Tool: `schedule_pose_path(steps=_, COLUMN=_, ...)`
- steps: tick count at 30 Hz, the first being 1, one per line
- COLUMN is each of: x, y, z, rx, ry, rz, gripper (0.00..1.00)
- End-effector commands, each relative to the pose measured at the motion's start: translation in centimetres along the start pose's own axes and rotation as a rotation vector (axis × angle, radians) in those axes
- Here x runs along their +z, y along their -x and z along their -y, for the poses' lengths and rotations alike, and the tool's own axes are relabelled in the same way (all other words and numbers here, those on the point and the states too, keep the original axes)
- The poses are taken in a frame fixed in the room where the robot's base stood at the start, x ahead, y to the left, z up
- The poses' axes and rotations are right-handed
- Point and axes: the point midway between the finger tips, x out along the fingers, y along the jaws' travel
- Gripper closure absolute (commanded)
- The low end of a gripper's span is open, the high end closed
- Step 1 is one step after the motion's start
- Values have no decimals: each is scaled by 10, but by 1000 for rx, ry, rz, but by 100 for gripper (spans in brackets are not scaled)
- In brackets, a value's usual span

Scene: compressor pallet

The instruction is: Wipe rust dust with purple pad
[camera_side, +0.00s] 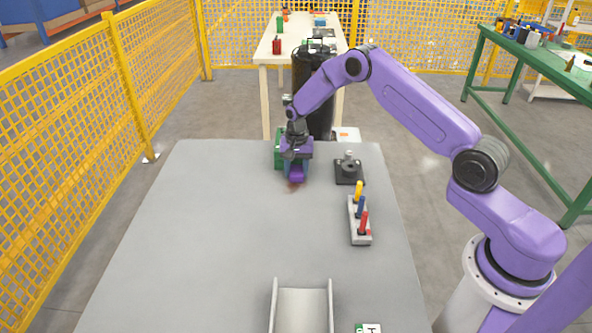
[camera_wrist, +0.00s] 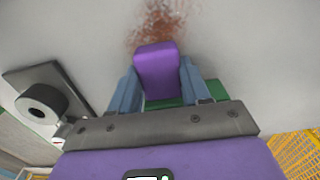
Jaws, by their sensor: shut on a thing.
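The purple pad (camera_wrist: 157,70) is held between the two blue fingers of my gripper (camera_wrist: 157,88) in the wrist view. In the side view my gripper (camera_side: 296,172) is low over the far part of the grey table, with the purple pad (camera_side: 296,177) under it. The rust dust (camera_wrist: 160,24) is a reddish-brown smear on the table just beyond the pad. It also shows as a small brown patch (camera_side: 294,186) in the side view. I cannot tell whether the pad touches the table.
A green object (camera_side: 279,150) stands directly behind my gripper, partly hidden. A dark block with a grey knob (camera_side: 349,170) is to the right. A grey rack (camera_side: 360,236) holds yellow, blue and red handles. A grey channel (camera_side: 302,310) lies at the front. The table's left side is clear.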

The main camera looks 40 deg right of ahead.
Motion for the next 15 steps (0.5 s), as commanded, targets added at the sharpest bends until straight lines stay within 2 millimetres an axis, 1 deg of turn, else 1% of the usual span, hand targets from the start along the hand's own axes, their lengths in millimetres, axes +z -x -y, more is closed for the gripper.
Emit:
schedule_pose_path(steps=9, x=25, y=0, z=0, rx=1, ry=2, rz=1, gripper=78)
schedule_pose_path(steps=15, x=38, y=0, z=1, rx=1, ry=3, rz=2, gripper=78)
